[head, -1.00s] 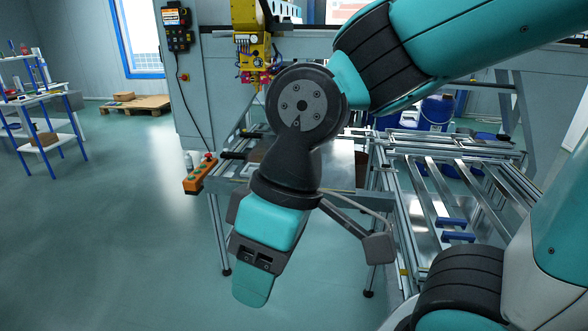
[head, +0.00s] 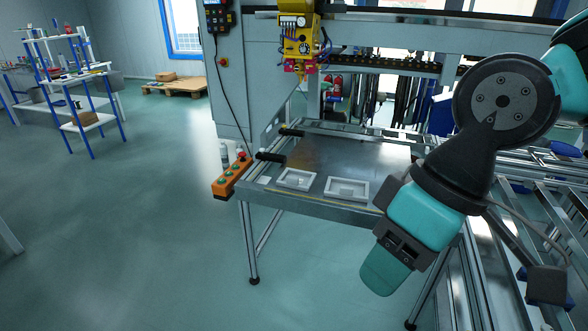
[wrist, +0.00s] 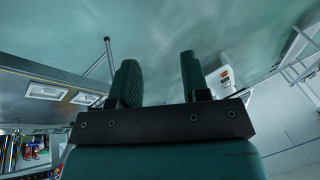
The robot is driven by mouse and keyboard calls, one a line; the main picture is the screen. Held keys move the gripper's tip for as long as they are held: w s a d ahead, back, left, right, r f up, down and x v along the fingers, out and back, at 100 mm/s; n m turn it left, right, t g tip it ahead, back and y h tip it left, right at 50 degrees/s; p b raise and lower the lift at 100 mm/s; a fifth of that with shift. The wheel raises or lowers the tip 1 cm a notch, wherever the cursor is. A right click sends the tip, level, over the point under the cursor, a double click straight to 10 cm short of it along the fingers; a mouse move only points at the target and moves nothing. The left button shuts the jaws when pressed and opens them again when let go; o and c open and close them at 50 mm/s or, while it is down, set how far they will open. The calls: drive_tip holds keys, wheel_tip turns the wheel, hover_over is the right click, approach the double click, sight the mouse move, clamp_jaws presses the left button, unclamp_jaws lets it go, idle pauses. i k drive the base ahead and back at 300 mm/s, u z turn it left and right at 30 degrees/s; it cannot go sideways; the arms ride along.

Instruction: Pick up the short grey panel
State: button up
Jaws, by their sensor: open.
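Two pale grey rectangular framed panels lie flat, side by side, near the front edge of the fixture table (head: 350,152) in the head view. The left panel (head: 296,179) looks shorter than the right panel (head: 347,189). Both also show at the left of the wrist view, one panel (wrist: 46,92) looking larger than the other (wrist: 84,99); I cannot tell there which is which. My gripper (head: 385,273) hangs to the right of the panels and in front of the table's edge. In the wrist view its two fingers (wrist: 158,75) are apart with nothing between them.
An orange button box (head: 232,176) sits at the table's left corner. A yellow machine head (head: 300,42) hangs beyond the table. Metal rails (head: 545,205) stand to the right, close to my arm. Open floor (head: 130,240) lies to the left.

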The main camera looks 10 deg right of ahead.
sight(292, 178)
drive_tip(key=i, duration=0.5)
drive_tip(key=k, duration=0.65)
drive_tip(key=u, duration=0.7)
drive_tip(key=i, duration=1.35)
drive_tip(key=z, duration=0.6)
drive_tip(key=i, duration=0.5)
drive_tip(key=z, duration=0.5)
